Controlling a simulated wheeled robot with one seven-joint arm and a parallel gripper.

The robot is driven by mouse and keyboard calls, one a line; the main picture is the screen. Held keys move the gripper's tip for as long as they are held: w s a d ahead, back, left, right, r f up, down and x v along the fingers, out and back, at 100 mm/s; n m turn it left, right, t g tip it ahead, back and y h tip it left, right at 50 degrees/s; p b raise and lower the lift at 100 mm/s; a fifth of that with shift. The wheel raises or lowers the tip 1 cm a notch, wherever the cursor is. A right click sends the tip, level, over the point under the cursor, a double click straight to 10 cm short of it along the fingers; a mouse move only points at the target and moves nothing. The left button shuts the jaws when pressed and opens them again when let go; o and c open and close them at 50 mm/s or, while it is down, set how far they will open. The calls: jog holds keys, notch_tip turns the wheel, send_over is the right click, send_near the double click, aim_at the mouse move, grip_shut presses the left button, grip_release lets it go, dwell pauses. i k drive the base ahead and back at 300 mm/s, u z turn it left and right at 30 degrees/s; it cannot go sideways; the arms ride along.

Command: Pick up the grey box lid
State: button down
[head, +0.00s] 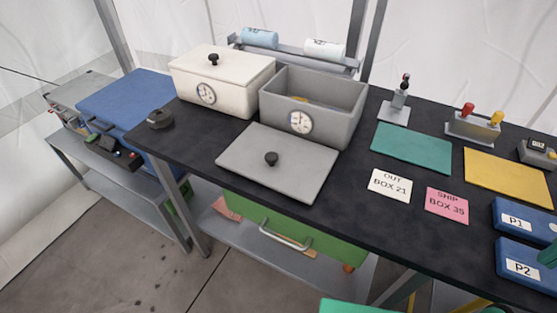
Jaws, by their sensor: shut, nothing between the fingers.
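The grey box lid (290,182) lies flat on the dark table top in front of the open grey box, close to the table's front edge. A round black knob (271,158) stands up from its middle. The grey box (343,116) is uncovered, with a round dial on its front and something yellowish partly visible inside. My gripper is not in the head view, so its place relative to the lid does not show.
A cream box (236,101) with its lid on stands left of the grey box. A dark round object (160,118) sits left of the lid. Right of it lie a white card (390,186), a pink card (447,205) and a teal mat (411,148). A green drawer (315,235) hangs below.

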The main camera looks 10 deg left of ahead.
aim_at(295, 167)
jog(key=k, duration=0.5)
jog(key=z, duration=0.95)
jog(key=k, duration=0.9)
jog(key=u, duration=0.65)
jog(key=i, duration=1)
jog(key=z, duration=0.05)
